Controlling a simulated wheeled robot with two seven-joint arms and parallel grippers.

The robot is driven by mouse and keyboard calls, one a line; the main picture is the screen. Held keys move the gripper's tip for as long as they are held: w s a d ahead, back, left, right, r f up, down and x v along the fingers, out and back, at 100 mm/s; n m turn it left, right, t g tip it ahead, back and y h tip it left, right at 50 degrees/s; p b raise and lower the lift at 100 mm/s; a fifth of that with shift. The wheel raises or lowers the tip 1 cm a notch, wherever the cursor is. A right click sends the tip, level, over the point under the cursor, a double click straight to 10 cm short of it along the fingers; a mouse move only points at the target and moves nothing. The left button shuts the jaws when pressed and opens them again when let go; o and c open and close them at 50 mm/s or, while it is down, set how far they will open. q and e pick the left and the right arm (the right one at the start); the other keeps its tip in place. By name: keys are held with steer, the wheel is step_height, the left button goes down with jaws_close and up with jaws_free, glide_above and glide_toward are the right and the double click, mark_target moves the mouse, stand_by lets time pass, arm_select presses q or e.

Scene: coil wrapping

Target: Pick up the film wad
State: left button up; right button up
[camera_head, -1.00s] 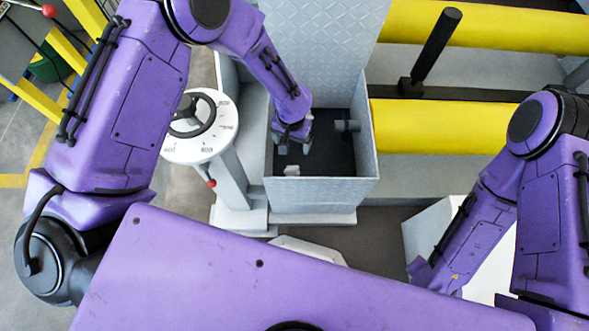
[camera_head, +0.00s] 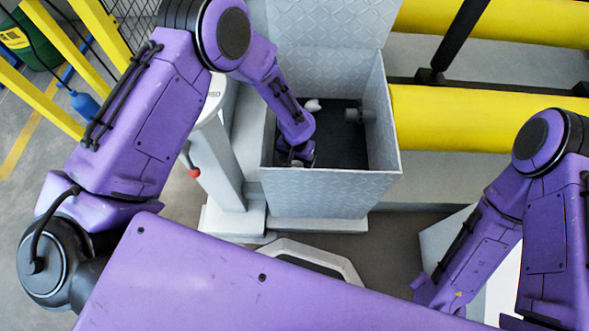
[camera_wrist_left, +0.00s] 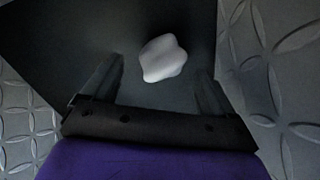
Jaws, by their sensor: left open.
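The film wad (camera_wrist_left: 163,58) is a small white rounded lump on a dark floor in the left wrist view. It shows between the two fingers of my left gripper (camera_wrist_left: 160,88), which stand apart with nothing clasped. In the head view my left gripper (camera_head: 300,155) reaches down into the grey bin (camera_head: 330,188), at its near left corner, and hides what lies under it. A white lump (camera_head: 313,104) shows farther back in the bin; I cannot tell whether it is the same one. My right gripper is not visible.
The bin has textured metal walls close around my left gripper. A dark cylindrical part (camera_head: 358,115) juts from its right wall inside. A white pedestal (camera_head: 215,165) stands left of the bin. Yellow rollers (camera_head: 480,120) lie to the right.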

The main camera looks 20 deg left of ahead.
mark_target(295, 165)
arm_select(q)
step_height(295, 165, down, 4)
steer(key=shift+s+r+b, duration=0.1)
steer(key=shift+b, duration=0.4)
steer(key=shift+r, duration=0.1)
steer(key=c, duration=1.1)
steer(key=shift+r, duration=0.1)
